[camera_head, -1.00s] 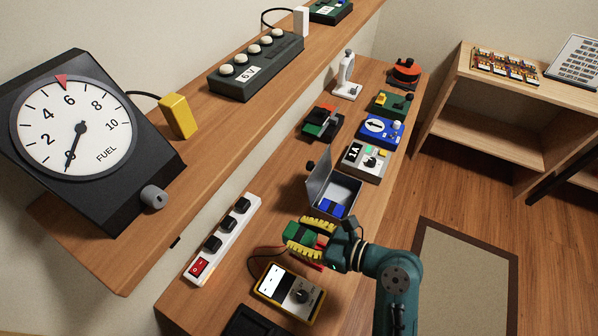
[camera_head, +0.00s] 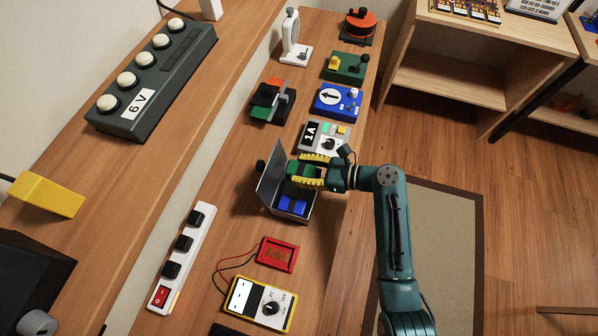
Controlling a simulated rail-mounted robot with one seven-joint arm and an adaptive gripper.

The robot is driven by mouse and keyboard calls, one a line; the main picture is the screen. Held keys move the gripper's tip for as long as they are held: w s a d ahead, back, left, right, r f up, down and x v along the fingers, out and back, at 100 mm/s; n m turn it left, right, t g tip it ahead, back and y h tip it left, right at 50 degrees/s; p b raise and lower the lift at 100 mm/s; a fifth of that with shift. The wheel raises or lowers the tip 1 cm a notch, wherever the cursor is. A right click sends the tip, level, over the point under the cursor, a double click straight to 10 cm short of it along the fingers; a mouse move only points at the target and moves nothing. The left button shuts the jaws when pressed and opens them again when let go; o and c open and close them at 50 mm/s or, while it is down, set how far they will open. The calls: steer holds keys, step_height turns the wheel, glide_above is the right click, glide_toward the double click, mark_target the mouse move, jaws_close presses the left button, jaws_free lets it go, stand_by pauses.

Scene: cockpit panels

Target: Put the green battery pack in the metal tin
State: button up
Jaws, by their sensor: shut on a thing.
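The metal tin (camera_head: 269,192) stands on the bench with its grey lid tilted up at its left side. A blue block (camera_head: 292,205) lies inside the tin's near part. My gripper (camera_head: 308,171) has yellow ribbed fingers and is shut on the green battery pack (camera_head: 299,169). The pack is at the tin's far part, over or just inside its opening; I cannot tell its height. The fingers hide part of the pack and of the tin's far wall.
A grey 1A box (camera_head: 312,133) stands just beyond the tin. A red board (camera_head: 278,254) and a yellow multimeter (camera_head: 259,304) lie nearer. A white power strip (camera_head: 184,257) is at left. The raised shelf edge runs along the left.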

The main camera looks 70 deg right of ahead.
step_height(320, 180, down, 4)
steer(key=shift+d+r+b, duration=0.1)
steer(key=shift+r+b, duration=0.05)
steer(key=shift+b, duration=0.4)
steer(key=shift+f, duration=0.3)
steer(key=shift+f, duration=0.3)
steer(key=o, duration=1.2)
